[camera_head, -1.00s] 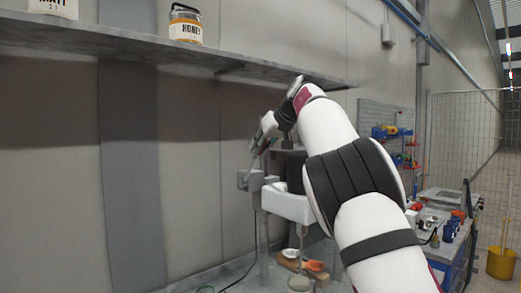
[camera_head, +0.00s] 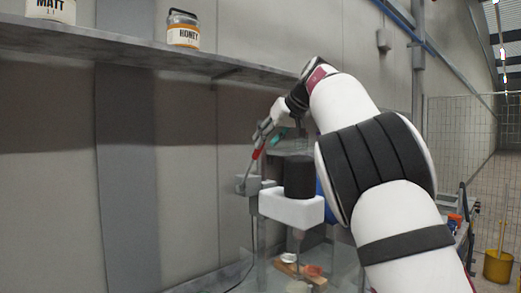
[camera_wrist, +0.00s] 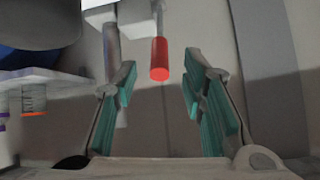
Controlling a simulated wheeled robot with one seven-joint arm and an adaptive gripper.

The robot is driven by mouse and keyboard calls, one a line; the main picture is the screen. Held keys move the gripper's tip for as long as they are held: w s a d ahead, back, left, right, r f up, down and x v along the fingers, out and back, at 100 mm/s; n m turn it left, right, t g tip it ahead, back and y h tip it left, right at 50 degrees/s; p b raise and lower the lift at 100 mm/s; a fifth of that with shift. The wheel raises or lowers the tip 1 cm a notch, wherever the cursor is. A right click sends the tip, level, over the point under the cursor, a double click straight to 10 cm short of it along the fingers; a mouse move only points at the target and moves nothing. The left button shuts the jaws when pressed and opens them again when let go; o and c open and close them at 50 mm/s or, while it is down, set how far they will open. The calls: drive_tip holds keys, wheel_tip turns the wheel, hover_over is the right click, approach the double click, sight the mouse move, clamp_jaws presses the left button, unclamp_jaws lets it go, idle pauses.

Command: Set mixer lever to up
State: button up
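The mixer lever (camera_head: 258,149) is a thin grey rod with a red grip, slanting up and right from a grey box beside the mixer. The mixer has a white body (camera_head: 282,209) with a black cylinder (camera_head: 299,178) on top. My gripper (camera_head: 268,132) is close to the lever's red grip in the head view. In the wrist view the red grip (camera_wrist: 160,59) lies between the lines of my gripper's (camera_wrist: 163,78) two teal-padded fingers, near their tips. The fingers are apart and do not close on it. Whether either finger touches it cannot be told.
The wall is close behind the mixer. A yellow bucket (camera_head: 498,267) stands at the far right.

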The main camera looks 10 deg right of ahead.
drive_tip(key=v, duration=0.5)
